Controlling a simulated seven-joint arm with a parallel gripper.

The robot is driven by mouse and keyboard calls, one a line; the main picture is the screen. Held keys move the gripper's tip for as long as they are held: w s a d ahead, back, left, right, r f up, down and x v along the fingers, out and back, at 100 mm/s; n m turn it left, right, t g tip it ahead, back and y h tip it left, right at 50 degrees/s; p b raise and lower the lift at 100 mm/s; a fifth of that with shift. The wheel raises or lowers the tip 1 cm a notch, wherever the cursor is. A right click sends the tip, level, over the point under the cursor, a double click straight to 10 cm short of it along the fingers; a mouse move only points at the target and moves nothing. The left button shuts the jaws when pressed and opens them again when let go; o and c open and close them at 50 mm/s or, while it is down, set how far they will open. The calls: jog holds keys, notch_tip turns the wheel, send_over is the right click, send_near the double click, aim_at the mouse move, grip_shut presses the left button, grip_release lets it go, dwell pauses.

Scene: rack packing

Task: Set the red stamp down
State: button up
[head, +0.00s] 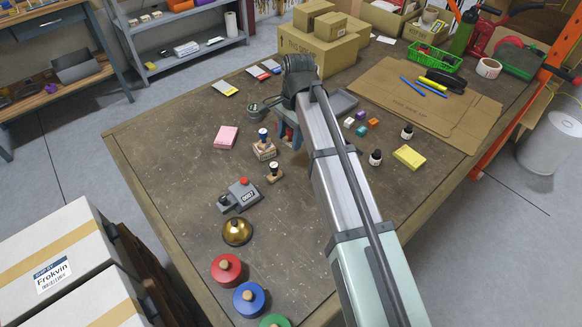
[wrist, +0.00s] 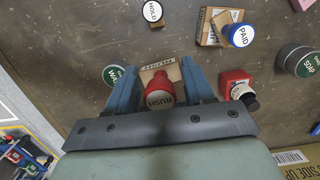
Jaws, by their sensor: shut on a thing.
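The red stamp (wrist: 160,92) has a round red knob marked RUSH and a wooden base. In the wrist view it stands between the two blue fingers of my gripper (wrist: 160,78), which is shut on it. In the head view my gripper (head: 288,138) is low over the table's middle, and only a little red shows between its fingers. I cannot tell whether the stamp's base touches the table. The blue-knobbed PAID stamp (head: 264,138) and black-knobbed HOLD stamp (head: 275,170) stand close by, to its left and front-left in the head view.
Round tins marked WAX (wrist: 112,75) and SOAP (wrist: 304,62) flank the gripper. A grey numbering device (head: 240,195) and brass bell (head: 237,231) are nearer. The table's left side (head: 165,145) is bare.

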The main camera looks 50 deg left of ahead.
aim_at(289, 169)
jog(key=shift+m, duration=0.6)
jog(key=shift+f, duration=5)
jog(key=shift+f, duration=0.15)
jog(key=o, duration=1)
jog(key=r, duration=0.4)
jog(key=w+r, duration=0.1)
jog(key=r, duration=0.7)
jog(key=shift+w+d+r, duration=0.1)
jog(key=shift+w+r, duration=0.05)
jog(key=shift+w, duration=0.1)
